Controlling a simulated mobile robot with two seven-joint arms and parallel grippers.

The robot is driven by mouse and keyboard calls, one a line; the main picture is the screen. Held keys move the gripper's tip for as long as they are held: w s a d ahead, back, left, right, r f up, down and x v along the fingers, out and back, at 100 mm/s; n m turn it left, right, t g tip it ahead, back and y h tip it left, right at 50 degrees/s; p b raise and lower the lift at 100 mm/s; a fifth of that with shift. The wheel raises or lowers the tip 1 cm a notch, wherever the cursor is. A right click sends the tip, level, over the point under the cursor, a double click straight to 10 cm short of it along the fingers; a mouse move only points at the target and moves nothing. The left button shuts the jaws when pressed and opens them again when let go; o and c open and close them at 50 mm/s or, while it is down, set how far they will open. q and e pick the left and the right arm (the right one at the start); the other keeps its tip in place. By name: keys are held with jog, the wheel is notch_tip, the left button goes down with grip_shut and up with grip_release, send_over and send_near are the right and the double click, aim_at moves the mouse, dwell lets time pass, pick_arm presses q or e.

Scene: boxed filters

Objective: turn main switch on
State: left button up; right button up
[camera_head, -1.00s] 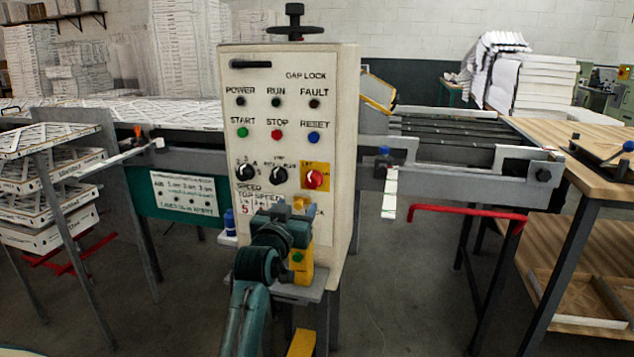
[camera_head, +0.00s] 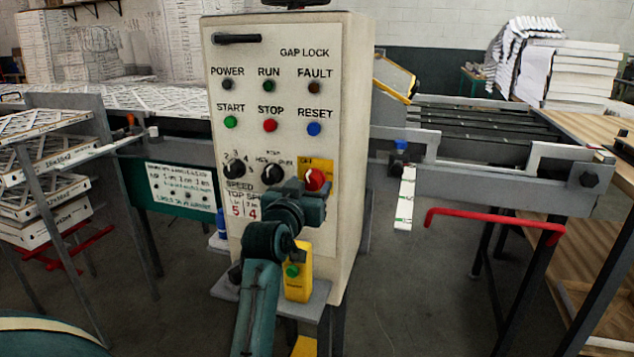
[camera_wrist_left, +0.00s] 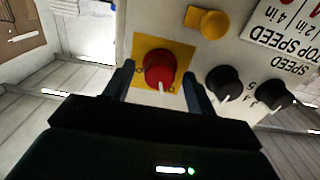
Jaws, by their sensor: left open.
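The main switch is a red rotary knob (camera_head: 315,179) with a pale pointer mark, on a yellow plate (camera_head: 327,166) at the right of the control panel. My left gripper (camera_head: 311,190) is in front of it and covers the lower part of the plate. In the left wrist view, the red knob (camera_wrist_left: 159,67) lies between the two separated fingers of my left gripper (camera_wrist_left: 159,78). The fingers stand on either side of the knob, with visible gaps. The knob's pointer is toward the camera's lower edge in that view. My right gripper is out of view.
A yellow knob (camera_wrist_left: 208,22) is close by there. A yellow box with a green button (camera_head: 298,275) stands on the shelf below. A red bar (camera_head: 495,217) is at right.

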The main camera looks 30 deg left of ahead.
pick_arm(q)
jog(key=shift+w+a, duration=0.1)
jog(key=shift+w, duration=0.3)
jog(key=shift+s, duration=0.1)
jog(key=shift+c, duration=0.5)
jog(key=shift+r, duration=0.1)
jog(key=c, duration=0.9)
